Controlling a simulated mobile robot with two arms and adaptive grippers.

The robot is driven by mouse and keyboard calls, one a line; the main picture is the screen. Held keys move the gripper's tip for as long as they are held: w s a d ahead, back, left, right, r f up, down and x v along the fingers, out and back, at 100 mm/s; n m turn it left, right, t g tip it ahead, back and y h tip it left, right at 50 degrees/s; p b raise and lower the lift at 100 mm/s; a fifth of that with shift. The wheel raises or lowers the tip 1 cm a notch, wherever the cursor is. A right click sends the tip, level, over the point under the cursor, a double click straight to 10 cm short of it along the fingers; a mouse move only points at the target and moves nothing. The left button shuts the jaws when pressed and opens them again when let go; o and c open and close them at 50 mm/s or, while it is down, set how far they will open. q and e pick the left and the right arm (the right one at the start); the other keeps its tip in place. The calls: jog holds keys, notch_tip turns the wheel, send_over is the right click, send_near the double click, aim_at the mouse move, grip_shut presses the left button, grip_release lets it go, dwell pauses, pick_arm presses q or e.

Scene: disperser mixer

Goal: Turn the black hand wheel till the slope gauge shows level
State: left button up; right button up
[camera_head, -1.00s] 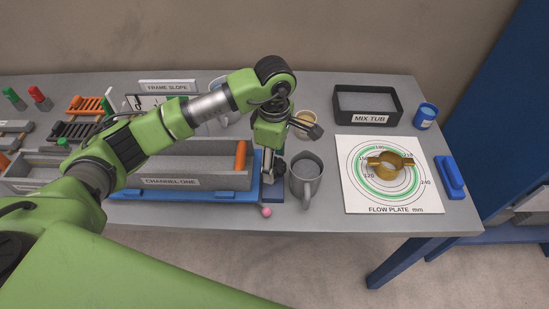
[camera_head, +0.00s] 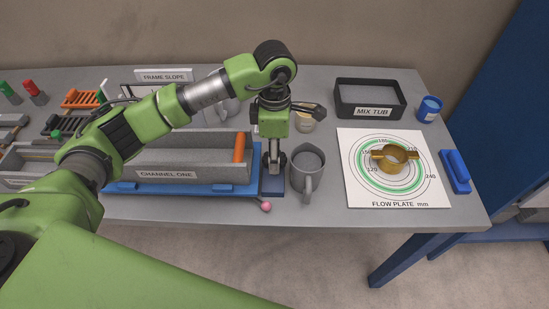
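My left arm comes in from the left, and its gripper (camera_head: 274,165) points down at the right end of the blue frame (camera_head: 185,187). Dark parts at its fingertips overlap where a black wheel would sit, so I cannot separate the black hand wheel from the fingers or tell whether they grip it. The slope gauge sits at the back under the "FRAME SLOPE" sign (camera_head: 164,75). It is mostly hidden behind my arm, and its reading cannot be made out. My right gripper is not in view.
A grey mug (camera_head: 307,172) stands close to the gripper's right. The grey channel (camera_head: 190,160) with an orange gate (camera_head: 239,148) lies to its left. A pink-tipped lever (camera_head: 266,207) sticks out in front. The flow plate (camera_head: 413,192) with a brass ring (camera_head: 394,160) lies farther right.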

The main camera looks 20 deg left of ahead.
pick_arm(q)
jog(key=shift+o, duration=0.2)
jog(key=shift+n, duration=0.4)
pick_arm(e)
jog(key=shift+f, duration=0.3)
pick_arm(q)
jog(key=o, duration=1.1)
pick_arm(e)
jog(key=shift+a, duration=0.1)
pick_arm(q)
notch_tip(320, 180, up, 12)
